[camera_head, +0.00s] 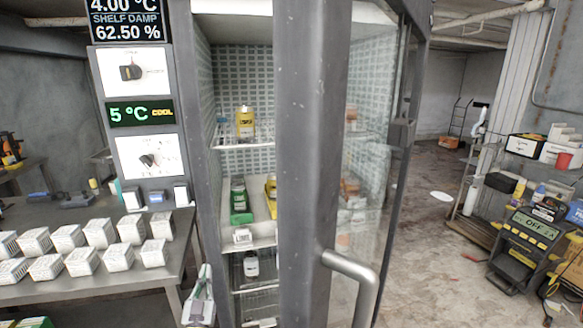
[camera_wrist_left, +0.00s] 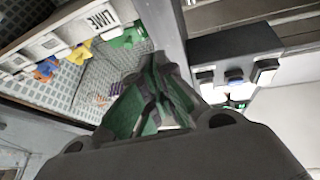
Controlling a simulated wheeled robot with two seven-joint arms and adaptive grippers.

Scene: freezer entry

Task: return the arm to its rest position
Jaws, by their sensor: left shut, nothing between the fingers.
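My left gripper (camera_head: 205,272) shows low in the head view, in front of the gap between the table and the cabinet's left edge. Its fingers are together and empty. In the left wrist view my left gripper (camera_wrist_left: 155,68) shows dark fingers with green pads, closed on nothing. Most of the left arm is out of view. My right gripper is not in either view.
The refrigerated cabinet (camera_head: 225,40) is close ahead, with its grey-framed door (camera_head: 310,150) and curved handle (camera_head: 362,285) on the right. A table (camera_head: 90,287) with several white boxes stands left. Floor (camera_head: 430,240) shows clear beyond the door.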

